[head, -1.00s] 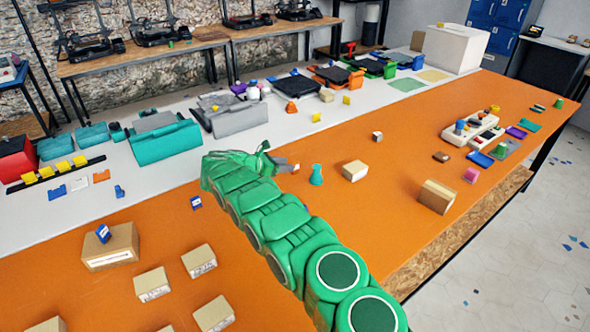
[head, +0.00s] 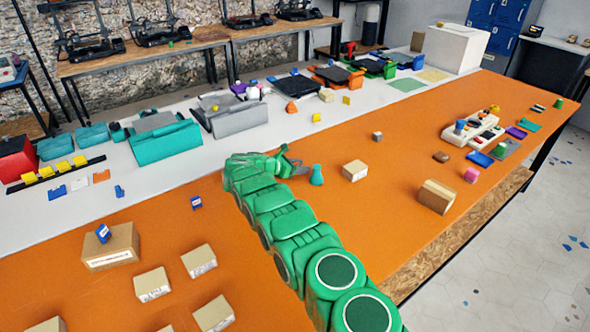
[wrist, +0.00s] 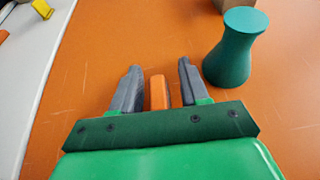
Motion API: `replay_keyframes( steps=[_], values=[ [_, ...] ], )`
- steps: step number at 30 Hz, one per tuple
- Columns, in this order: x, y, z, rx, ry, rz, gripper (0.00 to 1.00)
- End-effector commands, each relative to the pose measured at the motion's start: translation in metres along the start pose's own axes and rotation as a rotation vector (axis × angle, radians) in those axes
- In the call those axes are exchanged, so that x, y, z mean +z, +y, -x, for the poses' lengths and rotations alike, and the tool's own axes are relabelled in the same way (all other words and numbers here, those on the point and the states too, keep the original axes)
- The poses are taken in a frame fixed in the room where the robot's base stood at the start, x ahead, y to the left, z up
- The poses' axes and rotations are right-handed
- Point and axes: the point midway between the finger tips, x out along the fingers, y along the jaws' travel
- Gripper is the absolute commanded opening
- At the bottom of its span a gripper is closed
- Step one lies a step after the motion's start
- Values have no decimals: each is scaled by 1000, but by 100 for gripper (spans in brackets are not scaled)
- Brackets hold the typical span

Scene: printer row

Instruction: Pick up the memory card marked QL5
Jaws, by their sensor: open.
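My gripper (wrist: 160,68) is open, low over the orange tabletop, with one grey finger on each side of a small orange block-like thing (wrist: 158,92). Narrow gaps show between it and the fingers. No marking on it can be read. In the head view my gripper (head: 291,160) hides that thing. A blue card with a white label (head: 196,202) lies or stands on the orange top, left of my arm. Another blue card (head: 103,233) stands tilted on a cardboard box (head: 110,257). Their lettering is too small to read, so I cannot tell which card is QL5.
A teal waisted piece (wrist: 236,47) stands close to the right finger; it also shows in the head view (head: 316,175). A cardboard box (head: 354,171) stands right of it. Several boxes lie at front left.

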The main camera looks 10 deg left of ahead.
Motion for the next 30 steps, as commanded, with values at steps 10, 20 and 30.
replay_keyframes(
  steps=[10, 20, 30],
  values=[
    [0, 0, 0, -1, 0, 0, 0],
    [2, 0, 1, -1, 0, -1, 0],
    [33, -2, 13, -2, -2, -1, 0]
  ],
)
